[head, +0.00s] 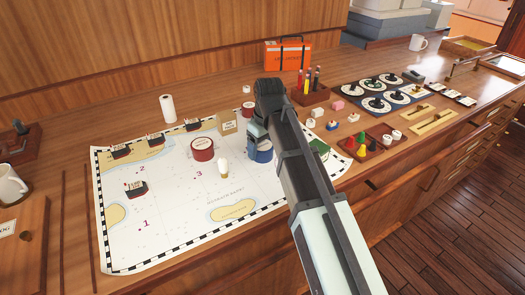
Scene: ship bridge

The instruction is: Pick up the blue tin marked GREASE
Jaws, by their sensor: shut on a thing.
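The blue tin (264,153) is on or just above the right part of the chart (180,215). My gripper (257,138) is over it from above, shut on it. The arm comes in from the lower right and hides part of the tin. I cannot read the tin's marking from here, nor tell whether its base touches the chart. A red tin (203,156) with a pale top stands to its left, apart from it.
Several dark model ships (136,190) are on the chart's left. A wooden pen holder (309,94) and a tray of coloured cones (362,146) lie to the right.

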